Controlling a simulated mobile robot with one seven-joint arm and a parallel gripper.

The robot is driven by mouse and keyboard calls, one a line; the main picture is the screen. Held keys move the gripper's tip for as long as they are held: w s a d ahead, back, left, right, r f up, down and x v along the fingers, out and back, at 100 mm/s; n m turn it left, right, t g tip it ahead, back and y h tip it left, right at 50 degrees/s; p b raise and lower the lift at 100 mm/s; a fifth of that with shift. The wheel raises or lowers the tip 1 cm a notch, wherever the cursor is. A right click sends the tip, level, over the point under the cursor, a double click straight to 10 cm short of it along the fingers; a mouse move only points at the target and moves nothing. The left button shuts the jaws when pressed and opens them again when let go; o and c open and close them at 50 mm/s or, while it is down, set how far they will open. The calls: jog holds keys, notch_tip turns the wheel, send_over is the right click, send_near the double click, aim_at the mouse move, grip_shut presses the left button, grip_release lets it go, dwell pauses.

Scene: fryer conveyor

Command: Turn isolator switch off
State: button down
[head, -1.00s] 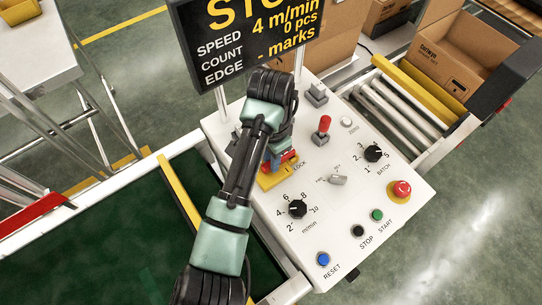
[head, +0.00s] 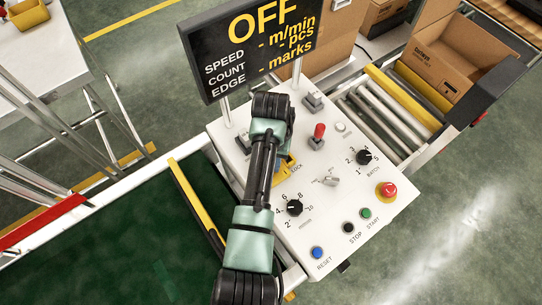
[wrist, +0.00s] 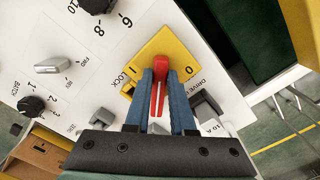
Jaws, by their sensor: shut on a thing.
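My gripper (wrist: 161,78) is shut on the handle, with one blue finger on each side. In the head view my arm covers the handle, and only part of the yellow plate (head: 290,172) shows. The display (head: 262,42) reads OFF, with dashes for speed, count and edge.
The white panel (head: 330,225) also carries a black speed knob (head: 294,207), a batch knob (head: 364,157), a small selector (head: 331,181), a red emergency stop (head: 386,190) and a red-topped lever (head: 318,133). A green belt (head: 130,240) lies left. An open carton (head: 445,65) stands on the rollers.

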jog(key=n+p, duration=0.1)
jog(key=n, duration=0.1)
jog(key=n+p, duration=0.1)
jog(key=n, duration=0.1)
jog(key=shift+r+n, duration=0.2)
jog(key=shift+n, duration=0.1)
jog(key=shift+w+f+n+p, duration=0.1)
jog(key=shift+n+p, duration=0.8)
jog(key=shift+n, duration=1.7)
jog(key=c, duration=0.8)
grip_release()
jog(key=shift+o, duration=0.2)
notch_tip(320, 180, up, 13)
jog(key=shift+b, duration=0.4)
